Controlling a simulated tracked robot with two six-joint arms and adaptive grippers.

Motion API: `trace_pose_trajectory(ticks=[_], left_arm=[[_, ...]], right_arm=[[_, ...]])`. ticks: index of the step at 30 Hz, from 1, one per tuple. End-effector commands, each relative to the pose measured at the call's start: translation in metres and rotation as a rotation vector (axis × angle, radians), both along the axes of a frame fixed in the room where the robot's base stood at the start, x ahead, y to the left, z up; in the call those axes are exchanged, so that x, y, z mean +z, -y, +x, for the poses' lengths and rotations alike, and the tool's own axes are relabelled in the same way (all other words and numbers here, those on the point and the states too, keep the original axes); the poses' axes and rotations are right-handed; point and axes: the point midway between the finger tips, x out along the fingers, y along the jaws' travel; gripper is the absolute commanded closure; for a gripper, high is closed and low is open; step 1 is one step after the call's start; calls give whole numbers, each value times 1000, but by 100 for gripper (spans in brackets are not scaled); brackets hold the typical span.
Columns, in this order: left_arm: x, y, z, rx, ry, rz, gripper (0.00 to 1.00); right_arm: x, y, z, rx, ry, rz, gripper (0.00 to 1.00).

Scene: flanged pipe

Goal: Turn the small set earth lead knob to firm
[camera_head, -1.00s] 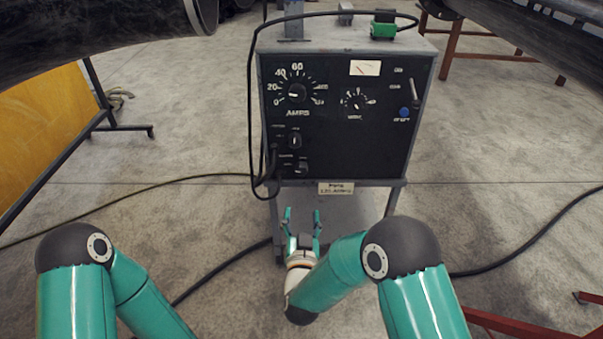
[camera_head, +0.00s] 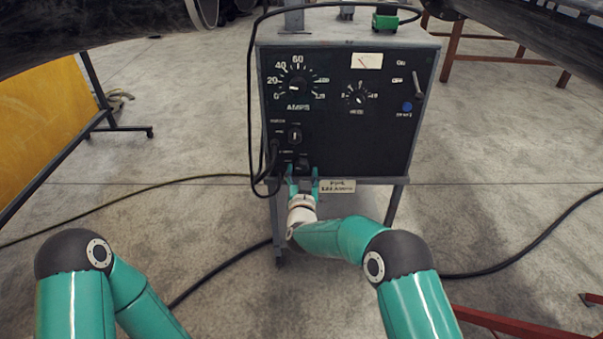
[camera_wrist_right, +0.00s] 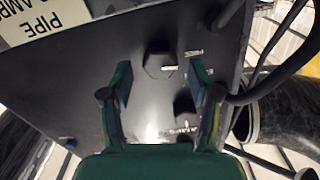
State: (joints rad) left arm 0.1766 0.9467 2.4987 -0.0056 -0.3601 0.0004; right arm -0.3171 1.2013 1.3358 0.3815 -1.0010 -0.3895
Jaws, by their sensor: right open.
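The welding set (camera_head: 345,140) has a black front panel with two small dark knobs at its lower left. The lower small knob (camera_head: 303,163) shows in the wrist view as a dark knob (camera_wrist_right: 160,65) with a pale pointer mark. The upper small knob (camera_head: 295,135) also shows there (camera_wrist_right: 185,103). Their lettering is too small to read surely. My right gripper (camera_head: 303,180) is open just below and in front of the lower knob. In the wrist view its fingers (camera_wrist_right: 160,85) stand apart, with that knob between and beyond them; contact cannot be told. My left gripper is out of view.
The large AMPS dial (camera_head: 297,87), a smaller dial (camera_head: 356,95) and a blue button (camera_head: 407,107) are on the panel. A black cable (camera_head: 250,110) hangs close left of the small knobs. A label plate (camera_head: 338,186) sits below the panel.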

Motion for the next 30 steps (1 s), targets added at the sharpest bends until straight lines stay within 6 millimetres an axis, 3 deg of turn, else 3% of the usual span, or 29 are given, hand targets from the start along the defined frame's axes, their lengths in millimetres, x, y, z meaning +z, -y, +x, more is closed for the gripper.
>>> trace_pose_trajectory(ticks=[6,16,26,30], left_arm=[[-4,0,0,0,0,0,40],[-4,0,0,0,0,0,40],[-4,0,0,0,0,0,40],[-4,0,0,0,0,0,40]], right_arm=[[0,1,14,-1,0,1,39],[0,0,15,0,0,1,41],[1,0,15,0,0,1,96],[0,0,15,0,0,4,99]])
